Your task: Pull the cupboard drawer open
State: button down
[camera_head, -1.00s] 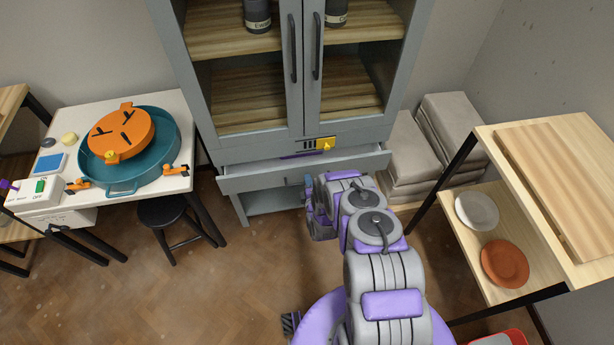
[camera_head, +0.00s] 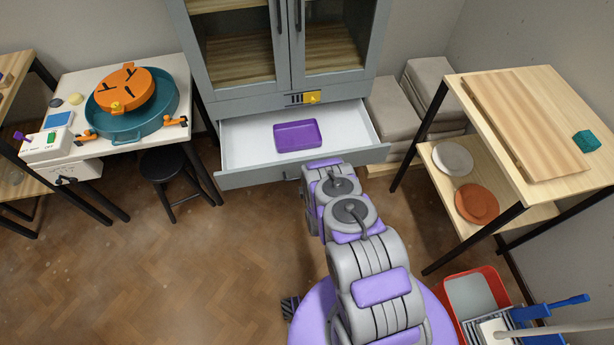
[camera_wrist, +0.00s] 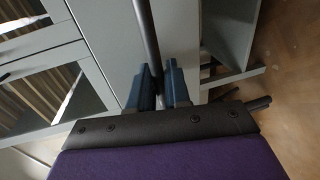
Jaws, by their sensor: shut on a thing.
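The grey cupboard (camera_head: 225,104) has its wide drawer (camera_head: 240,177) pulled well out below the glass doors. The drawer's white inside shows, with a purple tray (camera_head: 297,136) lying in it. In the wrist view the two dark blue fingers of my gripper (camera_wrist: 159,90) are shut on the dark bar handle (camera_wrist: 146,40) of the grey drawer front (camera_wrist: 105,45).
A white table (camera_head: 70,85) with a teal basin (camera_head: 165,112) stands left, a black stool (camera_head: 164,165) beside it. A wooden shelf unit (camera_head: 480,92) with plates stands right. A red bucket (camera_head: 490,278) is at lower right. The floor (camera_head: 190,270) at front left is clear.

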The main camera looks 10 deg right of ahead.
jog(key=shift+s+f, duration=0.2)
jog(key=shift+s, duration=0.3)
jog(key=c, duration=1.3)
grip_release()
jog(key=shift+w, duration=0.1)
jog(key=shift+r, duration=0.1)
